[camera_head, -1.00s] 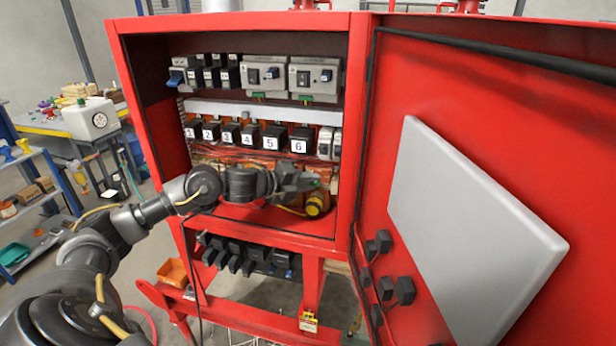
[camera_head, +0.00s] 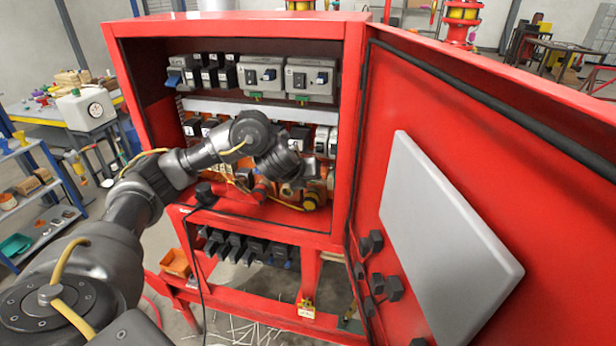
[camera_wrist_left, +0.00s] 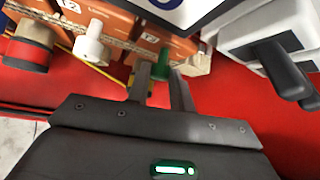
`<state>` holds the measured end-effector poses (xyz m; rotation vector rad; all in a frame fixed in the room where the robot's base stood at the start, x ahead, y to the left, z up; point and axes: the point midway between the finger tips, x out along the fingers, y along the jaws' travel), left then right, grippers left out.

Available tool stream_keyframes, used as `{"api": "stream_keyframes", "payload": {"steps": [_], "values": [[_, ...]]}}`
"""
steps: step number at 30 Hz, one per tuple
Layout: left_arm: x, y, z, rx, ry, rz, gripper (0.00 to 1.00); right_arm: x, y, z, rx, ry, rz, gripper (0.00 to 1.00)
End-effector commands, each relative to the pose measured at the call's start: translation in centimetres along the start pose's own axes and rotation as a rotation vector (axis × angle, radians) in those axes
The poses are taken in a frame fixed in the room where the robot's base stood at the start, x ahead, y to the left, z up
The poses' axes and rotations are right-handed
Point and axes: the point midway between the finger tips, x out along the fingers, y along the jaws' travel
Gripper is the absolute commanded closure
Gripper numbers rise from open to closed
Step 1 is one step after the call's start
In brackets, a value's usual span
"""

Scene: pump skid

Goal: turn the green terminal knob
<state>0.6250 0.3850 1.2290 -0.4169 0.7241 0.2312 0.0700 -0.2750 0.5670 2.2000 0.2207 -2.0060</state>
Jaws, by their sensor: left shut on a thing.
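The green terminal knob (camera_wrist_left: 162,66) shows in the left wrist view on an orange terminal strip (camera_wrist_left: 135,22). My left gripper (camera_wrist_left: 160,78) has one finger on each side of the knob and is shut on it. In the head view my left arm reaches into the red cabinet, and its wrist hides the knob and the fingers. A white knob (camera_wrist_left: 92,43) and a red and dark knob (camera_wrist_left: 30,46) sit to the left of the green one. My right gripper is not in view.
The red cabinet (camera_head: 354,110) has its door (camera_head: 480,150) swung open to the right. Grey breakers (camera_head: 262,75) line the upper row. In the wrist view a white switch with a dark lever (camera_wrist_left: 278,62) stands close on the right.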

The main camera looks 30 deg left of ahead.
Motion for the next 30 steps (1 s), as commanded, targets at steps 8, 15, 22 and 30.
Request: {"api": "stream_keyframes", "payload": {"steps": [8,15,22,30], "values": [[0.02,-0.23,-0.05,0.082,-0.002,0.081,1.0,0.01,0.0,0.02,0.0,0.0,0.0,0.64],[0.06,-0.24,-0.15,0.105,-0.001,0.106,1.0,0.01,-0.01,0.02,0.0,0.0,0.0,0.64],[0.08,-0.2,-0.21,0.107,0.0,0.108,1.0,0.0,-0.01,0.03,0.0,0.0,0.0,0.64],[0.07,-0.2,-0.21,0.107,0.0,0.108,0.62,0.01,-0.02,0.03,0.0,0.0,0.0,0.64]]}}
